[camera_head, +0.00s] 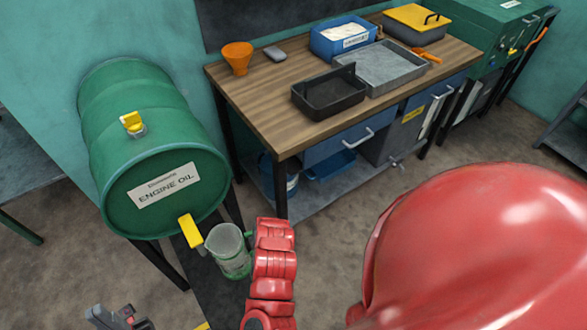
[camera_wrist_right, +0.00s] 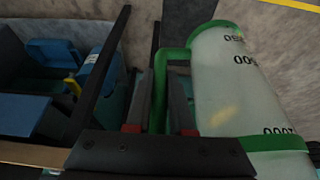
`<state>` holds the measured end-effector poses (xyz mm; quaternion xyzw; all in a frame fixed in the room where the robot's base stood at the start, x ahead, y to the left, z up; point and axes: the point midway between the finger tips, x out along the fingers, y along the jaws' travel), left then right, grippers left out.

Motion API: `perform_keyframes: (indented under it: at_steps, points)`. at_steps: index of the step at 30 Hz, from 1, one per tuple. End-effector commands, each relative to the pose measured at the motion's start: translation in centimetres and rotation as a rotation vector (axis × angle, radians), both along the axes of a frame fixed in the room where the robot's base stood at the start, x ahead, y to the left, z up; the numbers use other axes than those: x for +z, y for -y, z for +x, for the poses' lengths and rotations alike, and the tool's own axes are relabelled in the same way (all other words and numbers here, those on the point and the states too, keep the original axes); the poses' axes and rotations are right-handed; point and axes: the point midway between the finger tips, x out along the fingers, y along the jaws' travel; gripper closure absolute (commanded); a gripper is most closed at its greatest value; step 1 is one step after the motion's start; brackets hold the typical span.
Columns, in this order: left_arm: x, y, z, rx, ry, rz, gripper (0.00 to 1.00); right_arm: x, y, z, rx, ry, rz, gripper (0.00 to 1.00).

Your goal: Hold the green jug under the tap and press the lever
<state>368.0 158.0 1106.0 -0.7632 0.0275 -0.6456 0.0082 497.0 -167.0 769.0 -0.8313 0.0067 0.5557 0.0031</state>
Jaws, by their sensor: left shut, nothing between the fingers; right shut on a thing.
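A green oil drum (camera_head: 110,165), labelled engine oil, lies on its side on a dark stand. A yellow lever (camera_head: 190,231) sits at the low front of the drum; the spout is hidden. The clear jug with green trim (camera_head: 230,254) is upright just right of and below the lever; whether its mouth is directly under the tap, I cannot tell. In the right wrist view, my right gripper (camera_wrist_right: 160,118) is shut on the green handle of the jug (camera_wrist_right: 235,85). My left gripper (camera_head: 122,318) is shut and empty at the bottom left, apart from the lever.
A workbench (camera_head: 270,110) stands behind, with an orange funnel (camera_head: 237,57), a black tray (camera_head: 328,92), a grey tray (camera_head: 385,70) and a blue box (camera_head: 335,38). A second yellow-topped fitting (camera_head: 132,122) is higher on the drum. My red arm covers the lower right.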

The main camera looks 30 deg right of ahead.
Motion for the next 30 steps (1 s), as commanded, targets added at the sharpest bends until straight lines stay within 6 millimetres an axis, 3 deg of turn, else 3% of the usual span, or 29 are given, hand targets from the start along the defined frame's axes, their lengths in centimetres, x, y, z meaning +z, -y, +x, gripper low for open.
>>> perform_keyframes:
  at_steps: [5,14,21,30]
  points:
    - [-1.0,0.0,0.0,0.0,0.0,0.0,1.0,-3.2,-1.3,-0.6,-0.075,-0.007,0.001,1.0]
    - [-4.3,0.0,0.0,0.0,0.0,0.0,1.0,-10.9,-4.5,-1.5,-0.302,-0.001,0.002,1.0]
    - [-9.2,0.0,0.0,0.0,0.0,0.0,1.0,-17.3,-7.0,-2.2,-0.482,0.002,0.0,1.0]
    - [-15.5,0.0,0.0,0.0,0.0,0.0,1.0,-23.0,-9.4,-2.9,-0.669,0.007,0.002,1.0]
